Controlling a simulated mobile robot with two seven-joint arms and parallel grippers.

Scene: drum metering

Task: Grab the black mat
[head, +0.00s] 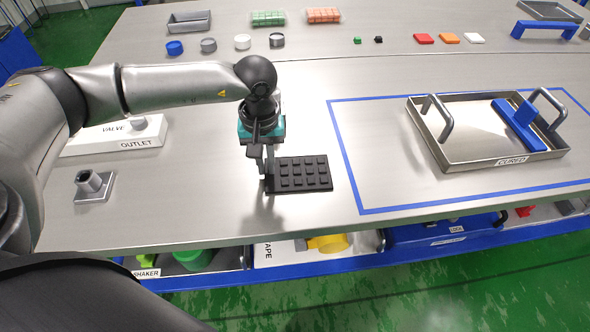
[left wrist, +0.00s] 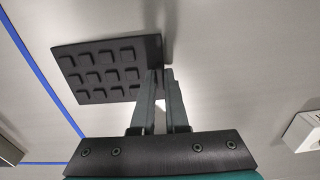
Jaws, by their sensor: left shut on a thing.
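The black mat (head: 300,173) is a small dark rectangle with rows of raised square studs, at the middle of the metal table near its front edge. My left gripper (head: 266,176) is at the mat's left edge in the head view, fingers pointing down. In the left wrist view the mat (left wrist: 108,68) extends to the upper left of the fingers, and the left gripper (left wrist: 160,76) is shut on its edge. I cannot tell whether the mat is lifted off the table. My right gripper is not in view.
A blue taped outline (head: 345,160) lies right of the mat, holding a metal tray (head: 452,155) marked CURED with two handles. A white block marked VALVE and OUTLET (head: 90,147) and a metal fitting (head: 93,187) stand to the left. Small items line the back.

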